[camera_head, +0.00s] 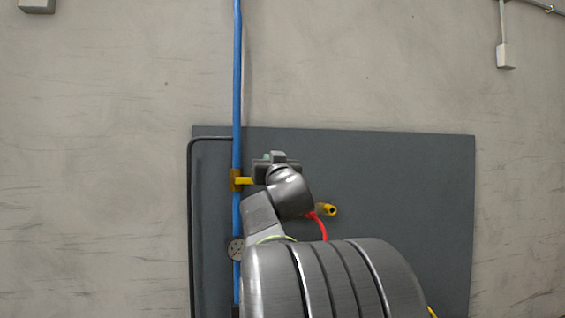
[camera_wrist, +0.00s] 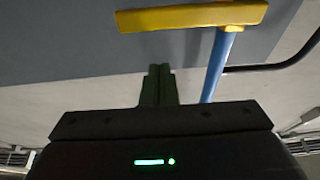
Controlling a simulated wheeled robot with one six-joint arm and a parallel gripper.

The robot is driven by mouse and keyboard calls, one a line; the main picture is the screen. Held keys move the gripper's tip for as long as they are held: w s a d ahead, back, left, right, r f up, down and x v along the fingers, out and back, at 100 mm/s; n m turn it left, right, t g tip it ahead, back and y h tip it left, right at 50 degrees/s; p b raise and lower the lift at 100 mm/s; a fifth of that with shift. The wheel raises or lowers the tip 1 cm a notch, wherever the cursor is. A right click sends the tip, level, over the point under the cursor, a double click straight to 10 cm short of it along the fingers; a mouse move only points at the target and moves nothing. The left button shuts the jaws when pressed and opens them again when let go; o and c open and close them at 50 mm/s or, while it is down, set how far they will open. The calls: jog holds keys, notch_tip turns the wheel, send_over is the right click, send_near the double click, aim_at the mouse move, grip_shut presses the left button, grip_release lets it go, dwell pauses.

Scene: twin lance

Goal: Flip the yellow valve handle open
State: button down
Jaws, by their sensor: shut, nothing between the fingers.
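The yellow valve handle (camera_wrist: 190,17) is a flat bar at the top of the wrist view, lying crosswise to the blue pipe (camera_wrist: 215,65). In the head view the handle (camera_head: 244,181) sticks out to the right of the upright blue pipe (camera_head: 237,80), at a brass-coloured fitting (camera_head: 235,180). My gripper (camera_wrist: 160,70) is shut and empty. Its dark green fingertips point toward the handle in the wrist view, with a visible gap between them. In the head view my gripper and wrist cover the handle's right end, and the fingertips cannot be made out.
A dark grey panel (camera_head: 400,180) stands behind the pipe, with a black pipe (camera_head: 190,220) along its left edge. A round metal piece (camera_head: 236,249) sits lower on the blue pipe. A yellow piece (camera_head: 326,209) and a red hose (camera_head: 322,228) show right of my wrist.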

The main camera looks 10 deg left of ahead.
jog(key=f, duration=0.4)
jog(key=shift+s, duration=0.2)
